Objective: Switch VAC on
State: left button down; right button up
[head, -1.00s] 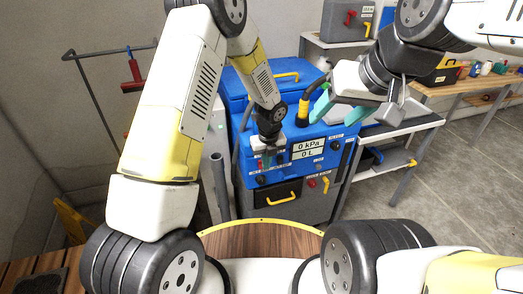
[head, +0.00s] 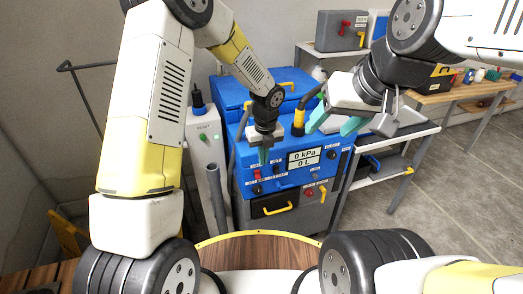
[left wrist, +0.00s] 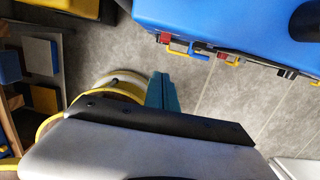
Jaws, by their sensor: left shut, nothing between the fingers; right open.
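The blue machine (head: 330,140) stands ahead, with a front panel of small switches and knobs and a display (head: 304,158) reading 0 kPa and 0 L. A small red switch (head: 257,176) shows at the panel's left; the labels are too small to read surely, so I cannot tell which is VAC. My left gripper (head: 264,156) is shut and empty, its teal fingertips pointing down in front of the panel's upper left, near the red switch; contact cannot be told. Its fingers (left wrist: 161,92) show in the left wrist view, apart from the machine. My right gripper (head: 335,119) is open and empty, above the machine's right side.
A black hose with a yellow collar (head: 299,120) rises from the machine's top. A shelf cart (head: 392,150) stands to the right. Floor (head: 450,180) at right is clear.

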aim_at(257, 174)
pick_arm(q)
jog(key=shift+d+f+g, duration=0.1)
jog(key=shift+f+g, duration=0.3)
jog(key=w+f, duration=0.1)
jog(key=f, duration=0.2)
jog(key=w+f, duration=0.1)
jog(key=f, duration=0.3)
jog(key=w+a+f, duration=0.1)
jog(key=w+f, duration=0.1)
jog(key=f, duration=0.1)
jog(key=shift+a+f, duration=0.1)
jog(key=shift+f, duration=0.3)
